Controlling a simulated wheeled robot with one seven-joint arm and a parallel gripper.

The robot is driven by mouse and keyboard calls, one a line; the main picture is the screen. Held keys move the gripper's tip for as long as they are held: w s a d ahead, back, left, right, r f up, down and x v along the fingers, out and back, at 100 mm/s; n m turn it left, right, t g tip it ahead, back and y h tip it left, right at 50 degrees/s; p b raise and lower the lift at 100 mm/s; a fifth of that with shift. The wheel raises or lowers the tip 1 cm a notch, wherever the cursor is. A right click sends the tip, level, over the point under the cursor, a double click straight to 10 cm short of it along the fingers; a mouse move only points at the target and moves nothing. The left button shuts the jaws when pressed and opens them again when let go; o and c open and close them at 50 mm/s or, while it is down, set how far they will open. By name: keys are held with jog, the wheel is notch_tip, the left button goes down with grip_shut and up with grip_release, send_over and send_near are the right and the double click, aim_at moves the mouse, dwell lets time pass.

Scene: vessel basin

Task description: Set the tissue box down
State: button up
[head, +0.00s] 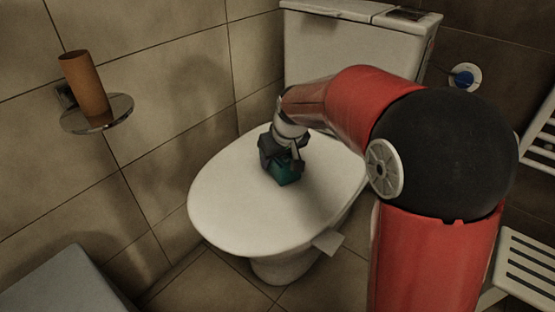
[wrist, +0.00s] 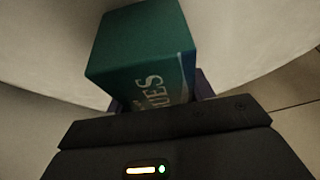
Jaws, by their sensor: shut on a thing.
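The tissue box (head: 284,175) is a small dark green box at my gripper's tip, over the white closed toilet lid (head: 230,205). In the wrist view the tissue box (wrist: 145,50) shows green sides and pale lettering ending in "UES". My gripper (head: 281,158) is shut on the box, pointing down at the lid. The gripper body (wrist: 160,140) fills the bottom of the wrist view, and its fingers are mostly hidden. I cannot tell whether the box touches the lid.
The toilet cistern (head: 345,45) stands behind the lid. A brown cup (head: 84,85) sits on a round wall shelf (head: 112,115) at the left. White slatted racks (head: 530,270) are at the right. The lid's front and left parts are clear.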

jog(key=shift+f, duration=0.2)
jog(key=o, duration=1)
jog(key=shift+r, duration=0.1)
